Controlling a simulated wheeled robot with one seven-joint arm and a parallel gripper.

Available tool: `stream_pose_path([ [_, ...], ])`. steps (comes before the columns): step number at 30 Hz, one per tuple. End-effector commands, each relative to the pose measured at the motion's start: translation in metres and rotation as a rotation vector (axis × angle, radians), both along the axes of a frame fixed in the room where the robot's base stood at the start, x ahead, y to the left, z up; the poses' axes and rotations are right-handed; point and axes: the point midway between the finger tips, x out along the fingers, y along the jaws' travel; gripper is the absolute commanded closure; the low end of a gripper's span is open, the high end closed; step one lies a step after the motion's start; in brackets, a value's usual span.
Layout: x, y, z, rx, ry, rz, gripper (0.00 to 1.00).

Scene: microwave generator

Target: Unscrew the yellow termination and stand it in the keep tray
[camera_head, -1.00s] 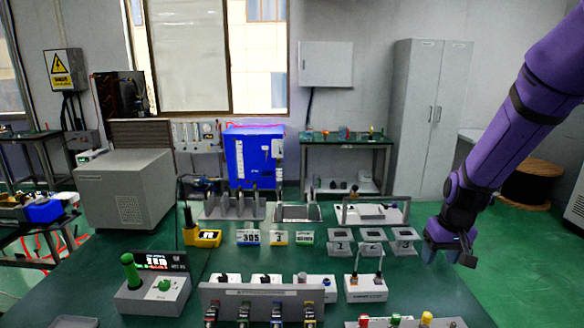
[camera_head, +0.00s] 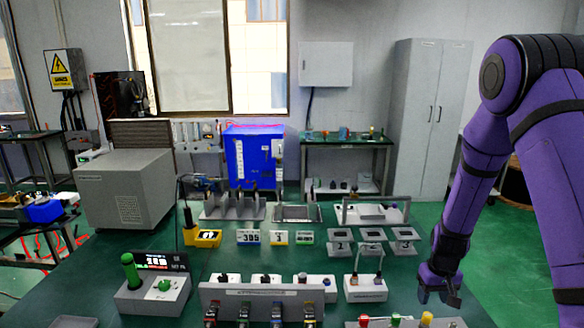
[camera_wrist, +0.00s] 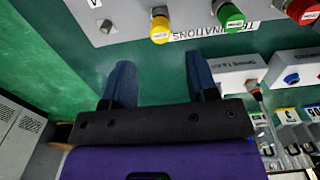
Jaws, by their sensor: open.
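The yellow termination (camera_head: 427,318) sits on the grey terminations panel (camera_head: 450,324) at the bottom right of the head view, beside a green and a red one. In the wrist view the yellow termination (camera_wrist: 160,28) is a round knob at the top, with the panel (camera_wrist: 110,22) around it. My gripper (camera_head: 439,298) is open and empty, just above and behind the panel in the head view. In the wrist view my gripper (camera_wrist: 161,78) has its fingers apart, short of the yellow termination and roughly in line with it. I cannot tell which tray is the keep tray.
A small grey tray (camera_head: 75,322) shows at the bottom left edge. A box with two upright cables (camera_head: 366,288) stands left of my gripper. A long grey rack (camera_head: 262,292) with several coloured connectors is further left. Bare green bench (camera_head: 400,275) lies between.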

Motion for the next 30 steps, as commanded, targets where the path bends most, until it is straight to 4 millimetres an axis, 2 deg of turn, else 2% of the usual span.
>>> stream_pose_path([
  [5,0.000,0.000,-0.001,0.000,0.000,0.000,0.47],
  [10,0.000,0.000,-0.010,0.001,0.002,0.001,0.47],
  [24,-0.001,0.000,-0.067,0.001,0.003,0.000,0.47],
  [30,0.000,0.000,-0.084,0.001,0.001,-0.001,0.47],
])
